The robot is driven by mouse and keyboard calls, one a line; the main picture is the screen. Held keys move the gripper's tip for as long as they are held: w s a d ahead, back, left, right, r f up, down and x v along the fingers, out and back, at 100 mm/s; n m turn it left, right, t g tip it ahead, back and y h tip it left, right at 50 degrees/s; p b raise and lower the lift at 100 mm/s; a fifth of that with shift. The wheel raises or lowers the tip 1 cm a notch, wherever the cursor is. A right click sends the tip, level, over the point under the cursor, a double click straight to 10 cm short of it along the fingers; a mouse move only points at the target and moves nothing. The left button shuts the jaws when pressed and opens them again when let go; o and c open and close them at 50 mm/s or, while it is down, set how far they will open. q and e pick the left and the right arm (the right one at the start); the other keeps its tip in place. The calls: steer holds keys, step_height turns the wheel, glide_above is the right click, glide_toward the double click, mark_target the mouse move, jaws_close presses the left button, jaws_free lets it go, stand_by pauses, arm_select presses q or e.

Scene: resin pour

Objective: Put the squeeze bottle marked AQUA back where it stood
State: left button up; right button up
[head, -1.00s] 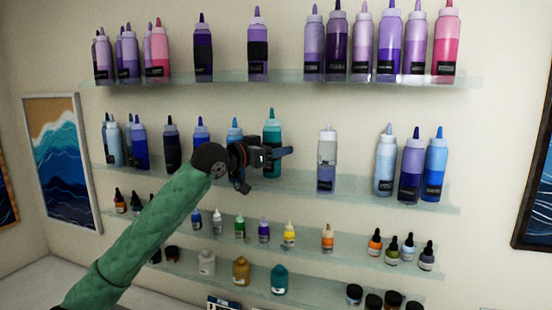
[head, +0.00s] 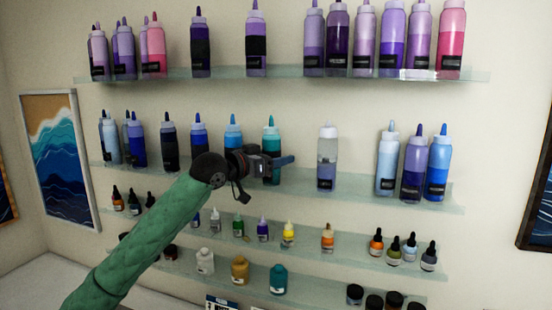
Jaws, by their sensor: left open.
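A teal squeeze bottle (head: 271,136) with a teal tip stands upright on the second shelf (head: 300,181), a little left of the middle. Its colour fits AQUA, but the labels are too small to read. My left gripper (head: 277,163) is open in front of the teal bottle and hides its lower part. I cannot tell whether the fingers touch it. My right gripper is not in view.
A blue bottle (head: 233,132) stands close on the left. A half-clear, half-violet bottle (head: 327,160) stands to the right, with bare shelf on both sides. Bottles fill much of the top shelf (head: 270,73); small dropper bottles and jars stand below.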

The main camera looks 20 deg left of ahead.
arm_select(q)
steer(key=shift+s+r, duration=0.1)
steer(key=shift+r, duration=0.1)
steer(key=shift+s+a, duration=0.1)
steer(key=b+v, duration=0.6)
steer(key=v, duration=0.5)
steer(key=shift+s+a, duration=0.15)
steer(key=shift+s, duration=0.15)
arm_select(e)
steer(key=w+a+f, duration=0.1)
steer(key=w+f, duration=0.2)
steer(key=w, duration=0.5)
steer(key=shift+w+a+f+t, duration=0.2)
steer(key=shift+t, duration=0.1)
